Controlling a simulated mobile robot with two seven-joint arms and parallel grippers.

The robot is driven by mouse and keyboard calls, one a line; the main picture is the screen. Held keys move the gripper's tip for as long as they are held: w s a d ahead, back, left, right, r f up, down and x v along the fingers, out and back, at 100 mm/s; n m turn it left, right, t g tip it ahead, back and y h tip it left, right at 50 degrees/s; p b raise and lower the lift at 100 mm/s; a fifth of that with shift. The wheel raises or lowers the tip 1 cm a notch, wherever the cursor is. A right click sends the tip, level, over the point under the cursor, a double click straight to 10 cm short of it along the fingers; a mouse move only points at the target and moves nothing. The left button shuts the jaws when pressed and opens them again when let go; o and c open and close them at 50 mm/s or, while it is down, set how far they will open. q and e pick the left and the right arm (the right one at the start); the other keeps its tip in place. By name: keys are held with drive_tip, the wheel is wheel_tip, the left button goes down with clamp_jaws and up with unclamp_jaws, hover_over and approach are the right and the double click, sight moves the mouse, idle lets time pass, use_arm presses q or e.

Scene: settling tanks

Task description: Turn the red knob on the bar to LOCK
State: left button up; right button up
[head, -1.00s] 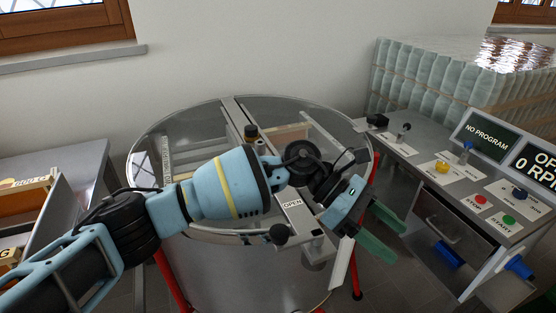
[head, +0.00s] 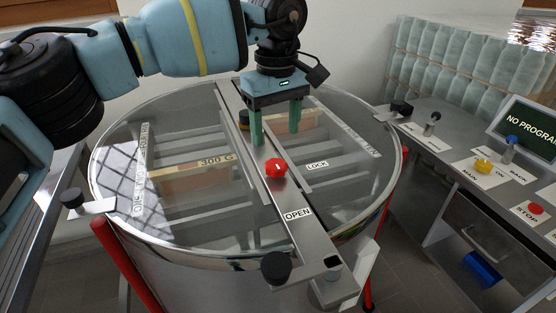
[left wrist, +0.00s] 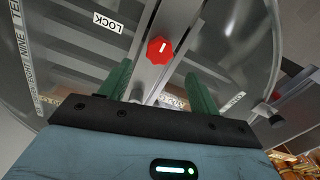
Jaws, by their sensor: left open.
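The red knob (head: 276,168) sits on the metal bar (head: 262,150) that crosses the round tank's clear lid. A small white mark shows on its top. A LOCK label (head: 317,165) lies to its right and an OPEN label (head: 298,215) lies nearer on the bar. My left gripper (head: 276,138) points down just behind the knob, its two green fingers apart and empty. In the left wrist view the knob (left wrist: 160,50) shows beyond and between the fingers, with the LOCK label (left wrist: 108,22) to its left. The fingers appear clear of the knob. My right gripper is out of view.
A black knob (head: 276,267) stands at the bar's near end. Another black knob (head: 73,199) is at the lid's left rim. A control desk (head: 440,150) with coloured buttons stands at the right. Wrapped stacks (head: 450,70) stand behind it.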

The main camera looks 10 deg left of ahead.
sight(277, 164)
use_arm(q)
drive_tip(key=shift+s+f, duration=0.1)
drive_tip(key=shift+f, duration=3.75)
drive_tip(key=shift+c, duration=0.4)
drive_tip(key=c, duration=0.9)
